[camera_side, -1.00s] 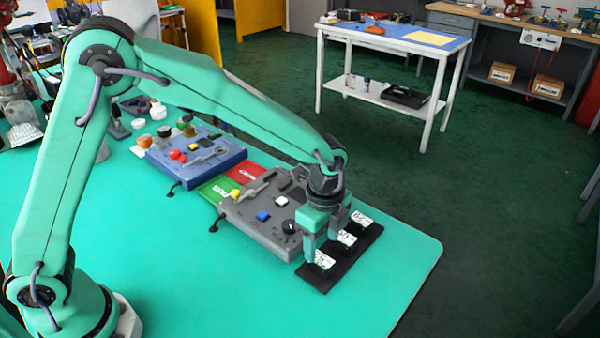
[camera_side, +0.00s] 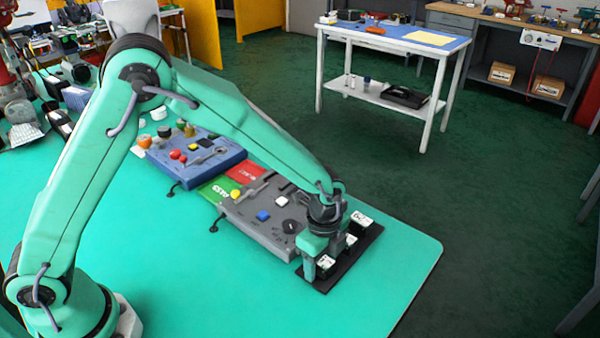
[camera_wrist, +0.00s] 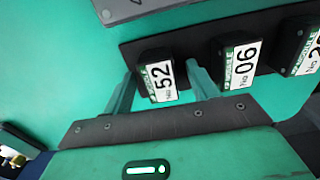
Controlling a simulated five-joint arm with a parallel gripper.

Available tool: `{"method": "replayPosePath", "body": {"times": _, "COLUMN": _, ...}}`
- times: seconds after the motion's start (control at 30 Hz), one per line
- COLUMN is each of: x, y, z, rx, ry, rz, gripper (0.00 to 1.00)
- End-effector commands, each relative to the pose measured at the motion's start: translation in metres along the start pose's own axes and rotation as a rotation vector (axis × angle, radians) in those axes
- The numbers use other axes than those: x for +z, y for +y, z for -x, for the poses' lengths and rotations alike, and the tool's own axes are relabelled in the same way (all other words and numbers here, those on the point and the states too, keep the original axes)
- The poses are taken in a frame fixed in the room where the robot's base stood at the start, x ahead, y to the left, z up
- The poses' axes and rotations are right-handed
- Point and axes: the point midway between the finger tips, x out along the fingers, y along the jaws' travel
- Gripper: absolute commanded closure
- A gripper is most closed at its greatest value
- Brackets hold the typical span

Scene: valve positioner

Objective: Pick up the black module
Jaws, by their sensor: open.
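Three black modules with white-and-green labels stand in a row on a black strip-shaped holder (camera_side: 364,247). In the wrist view, the left module (camera_wrist: 158,78) is labelled 52, the middle module (camera_wrist: 236,64) 06, and the right one (camera_wrist: 304,48) is cut off by the frame edge. My gripper (camera_wrist: 162,74) is open, with one finger on each side of module 52 and gaps visible beside it. In the side view, my gripper (camera_side: 322,262) is low over the near end of the holder, partly hiding the near module.
A grey panel (camera_side: 265,215) with buttons and a knob lies close beside the holder. A blue panel (camera_side: 195,155) and red and green mats (camera_side: 244,173) are farther back. The green table's right front area is clear.

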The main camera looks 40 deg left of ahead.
Motion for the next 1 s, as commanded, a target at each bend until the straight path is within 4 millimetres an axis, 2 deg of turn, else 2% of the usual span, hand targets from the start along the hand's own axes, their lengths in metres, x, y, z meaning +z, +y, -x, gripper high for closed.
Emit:
{"method": "replayPosePath", "body": {"times": 0.43, "x": 0.0001, "y": 0.0, "z": 0.0001, "rx": 0.0, "ry": 0.0, "rz": 0.0, "gripper": 0.42}}
{"method": "replayPosePath", "body": {"times": 0.7, "x": 0.0001, "y": 0.0, "z": 0.0002, "rx": 0.0, "ry": 0.0, "rz": 0.0, "gripper": 0.93}}
{"method": "replayPosePath", "body": {"times": 1.0, "x": 0.0, "y": -0.0003, "z": 0.0015, "rx": -0.001, "ry": 0.0, "rz": 0.0, "gripper": 0.93}}
